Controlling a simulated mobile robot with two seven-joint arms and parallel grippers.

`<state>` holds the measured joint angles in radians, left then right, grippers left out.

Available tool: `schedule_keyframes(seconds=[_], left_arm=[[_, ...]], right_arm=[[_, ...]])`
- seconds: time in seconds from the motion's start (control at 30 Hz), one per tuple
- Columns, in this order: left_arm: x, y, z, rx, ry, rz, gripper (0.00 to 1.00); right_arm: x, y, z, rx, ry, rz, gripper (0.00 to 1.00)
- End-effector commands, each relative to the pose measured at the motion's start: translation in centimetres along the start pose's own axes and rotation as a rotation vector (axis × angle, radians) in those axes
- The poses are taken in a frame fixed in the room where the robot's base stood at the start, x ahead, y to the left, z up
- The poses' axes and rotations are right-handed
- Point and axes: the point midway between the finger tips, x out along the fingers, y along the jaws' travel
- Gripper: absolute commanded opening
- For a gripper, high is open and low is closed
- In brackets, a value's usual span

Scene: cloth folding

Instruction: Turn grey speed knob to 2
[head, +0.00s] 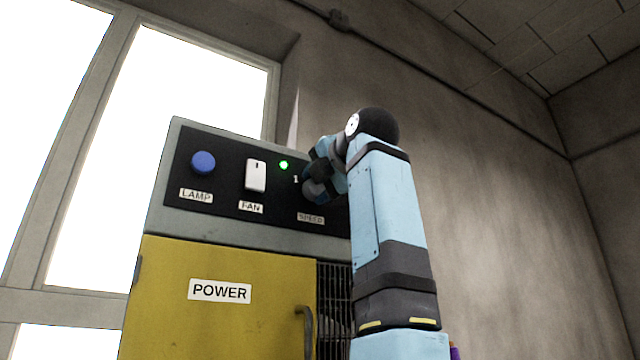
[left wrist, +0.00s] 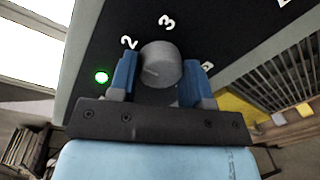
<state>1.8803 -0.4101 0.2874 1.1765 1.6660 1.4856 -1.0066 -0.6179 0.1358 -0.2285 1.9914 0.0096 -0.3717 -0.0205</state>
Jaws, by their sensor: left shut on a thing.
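The grey speed knob (left wrist: 161,62) sits on the dark control panel between the two blue fingers of my left gripper (left wrist: 161,75), which is shut on it. A thin pale mark on the knob's face points to the lower left in the left wrist view, below the printed 2 (left wrist: 129,42). The 3 (left wrist: 168,20) is above the knob. In the head view my left gripper (head: 322,180) and arm hide most of the knob; the digit 1 (head: 296,179) shows just left of them. My right gripper is not in view.
The panel (head: 228,205) also carries a blue LAMP button (head: 203,162), a white FAN switch (head: 255,175) and a lit green light (head: 283,165). Below are a yellow POWER door (head: 200,325) with a handle (head: 305,325) and a grille (head: 330,285). A window is at left.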

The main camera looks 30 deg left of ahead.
Motion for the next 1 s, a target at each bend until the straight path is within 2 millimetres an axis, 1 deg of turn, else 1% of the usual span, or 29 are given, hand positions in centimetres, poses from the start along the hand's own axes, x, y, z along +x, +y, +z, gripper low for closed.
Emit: schedule_keyframes(seconds=[0.27, 0.3, 0.37, 0.4, 0.67, 0.77, 0.87, 1.0], left_arm=[[0.0, 0.1, 0.0, -0.001, 0.000, 0.001, 0.21], [0.0, 0.1, 0.0, -0.001, 0.000, 0.001, 0.52], [0.0, 0.1, 0.0, -0.002, 0.000, 0.001, 0.66], [0.0, 0.1, 0.0, -0.002, 0.000, 0.001, 0.70], [-0.1, 0.0, 0.0, -0.002, 0.000, 0.001, 0.70], [-0.7, 0.0, -0.1, -0.002, -0.001, 0.001, 0.70], [-2.1, -0.1, -0.1, -0.003, -0.002, 0.002, 0.70], [-5.1, -0.2, -0.2, -0.002, -0.001, 0.004, 0.70]], right_arm=[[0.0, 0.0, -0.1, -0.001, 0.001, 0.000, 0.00], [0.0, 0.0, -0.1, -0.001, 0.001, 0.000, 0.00], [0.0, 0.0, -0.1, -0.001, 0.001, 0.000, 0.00], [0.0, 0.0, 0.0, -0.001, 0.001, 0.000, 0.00], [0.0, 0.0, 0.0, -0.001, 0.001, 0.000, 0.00], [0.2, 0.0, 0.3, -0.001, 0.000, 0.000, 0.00], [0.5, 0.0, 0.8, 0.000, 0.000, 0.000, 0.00], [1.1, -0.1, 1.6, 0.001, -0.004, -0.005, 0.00]])
